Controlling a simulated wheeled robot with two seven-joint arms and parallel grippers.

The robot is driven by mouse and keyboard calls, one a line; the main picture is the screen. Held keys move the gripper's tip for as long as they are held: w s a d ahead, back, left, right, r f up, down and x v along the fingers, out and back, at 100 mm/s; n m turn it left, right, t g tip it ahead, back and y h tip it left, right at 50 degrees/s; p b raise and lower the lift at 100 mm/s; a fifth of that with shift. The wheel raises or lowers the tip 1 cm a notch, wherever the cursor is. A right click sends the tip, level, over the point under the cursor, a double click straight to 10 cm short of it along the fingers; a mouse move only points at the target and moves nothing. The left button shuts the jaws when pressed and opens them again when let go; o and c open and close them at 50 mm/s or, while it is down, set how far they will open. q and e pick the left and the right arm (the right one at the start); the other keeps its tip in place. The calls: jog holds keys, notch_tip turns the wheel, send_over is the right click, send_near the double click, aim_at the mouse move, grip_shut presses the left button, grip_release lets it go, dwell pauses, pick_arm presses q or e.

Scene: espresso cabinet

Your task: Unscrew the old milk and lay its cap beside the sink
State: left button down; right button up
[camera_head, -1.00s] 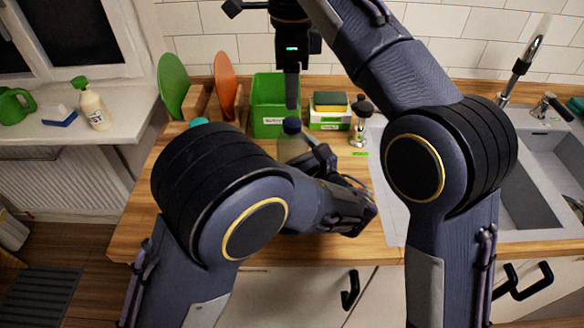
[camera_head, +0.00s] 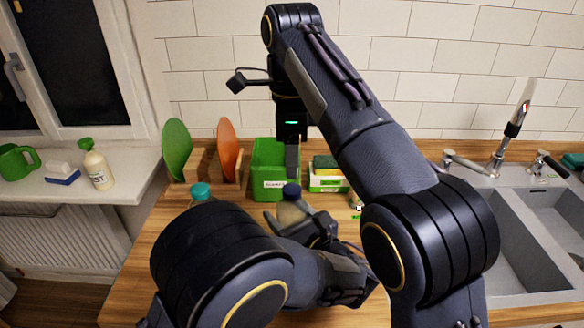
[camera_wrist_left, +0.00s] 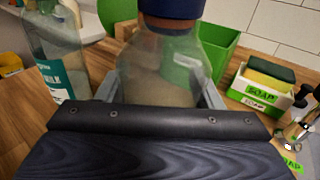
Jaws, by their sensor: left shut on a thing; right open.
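A clear bottle (camera_head: 290,213) with a dark blue cap (camera_head: 291,191) stands upright on the wooden counter. My left gripper (camera_wrist_left: 160,90) is shut around its body, one finger on each side in the left wrist view. The held bottle's label is not visible. A second bottle (camera_wrist_left: 55,50) with a teal cap (camera_head: 200,190) stands to its left; its label seems to read milk. My right gripper (camera_head: 292,165) points straight down just above the blue cap, open and empty; its finger gap is hard to see from here. The sink (camera_head: 505,215) is at the right.
A green bin (camera_head: 268,183) stands behind the bottle, with a soap box and sponge (camera_head: 327,180) to its right. Green and orange boards (camera_head: 228,150) stand in a rack at the left. My right arm hides much of the counter between bottle and sink.

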aim_at(292, 188)
jog(key=shift+f, duration=3.95)
jog(key=shift+c, duration=0.3)
jog(key=c, duration=0.9)
jog(key=n, duration=0.3)
jog(key=shift+r+n, duration=0.1)
jog(key=shift+n, duration=0.3)
jog(key=n, duration=1.4)
jog(key=shift+n, duration=0.4)
